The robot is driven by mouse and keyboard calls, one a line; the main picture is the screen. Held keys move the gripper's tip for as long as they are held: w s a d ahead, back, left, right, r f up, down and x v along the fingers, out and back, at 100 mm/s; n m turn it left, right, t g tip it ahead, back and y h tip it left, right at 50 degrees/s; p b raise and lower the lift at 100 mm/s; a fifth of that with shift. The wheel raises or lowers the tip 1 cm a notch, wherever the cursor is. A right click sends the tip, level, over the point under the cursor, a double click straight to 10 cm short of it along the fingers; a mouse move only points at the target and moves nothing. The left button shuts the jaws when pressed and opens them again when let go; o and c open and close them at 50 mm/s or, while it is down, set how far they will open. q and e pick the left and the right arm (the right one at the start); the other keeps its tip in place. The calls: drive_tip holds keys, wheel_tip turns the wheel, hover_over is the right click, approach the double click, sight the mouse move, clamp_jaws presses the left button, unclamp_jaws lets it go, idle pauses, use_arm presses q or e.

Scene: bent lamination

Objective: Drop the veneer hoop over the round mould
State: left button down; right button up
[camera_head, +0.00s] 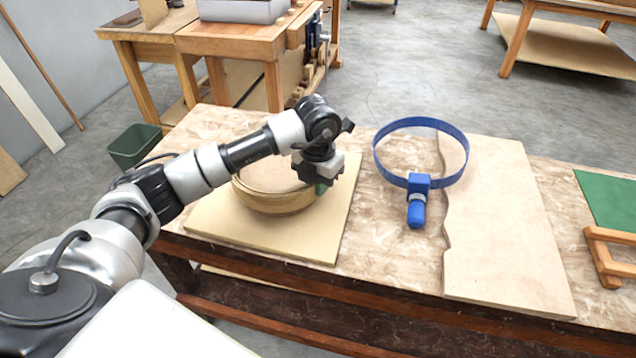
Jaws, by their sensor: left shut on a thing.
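The round mould (268,174) is a low wooden disc on a pale square board (232,228), left of the table's middle. A thin tan band, the veneer hoop (272,204), shows around the mould's near side. It looks level, but I cannot tell how far down it sits. My left gripper (320,184) points down at the mould's right edge and is shut on the hoop's rim there. A small green piece shows at its fingertips. My left arm hides the mould's far left edge. My right gripper is out of view.
A blue band clamp (417,188) stands to the right, partly over a pale wavy-edged sheet (500,225). A green mat (612,200) and a small wooden frame (606,256) are at the far right. A green bin (134,146) stands on the floor behind the table.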

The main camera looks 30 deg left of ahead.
use_arm(q)
drive_tip(key=shift+s+a+f, duration=0.15)
drive_tip(key=shift+s+f, duration=0.05)
drive_tip(key=shift+f, duration=0.3)
drive_tip(key=c, duration=1.1)
unclamp_jaws()
drive_tip(key=shift+c, duration=0.2)
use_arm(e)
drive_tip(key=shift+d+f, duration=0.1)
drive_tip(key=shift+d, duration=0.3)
use_arm(q)
drive_tip(key=shift+a, duration=0.1)
drive_tip(key=r, duration=1.1)
drive_tip(key=shift+w+d+b, duration=0.2)
drive_tip(key=shift+d+b, duration=0.05)
drive_tip(key=shift+b, duration=0.05)
drive_tip(key=shift+a+r, duration=0.1)
drive_tip(key=shift+r, duration=0.35)
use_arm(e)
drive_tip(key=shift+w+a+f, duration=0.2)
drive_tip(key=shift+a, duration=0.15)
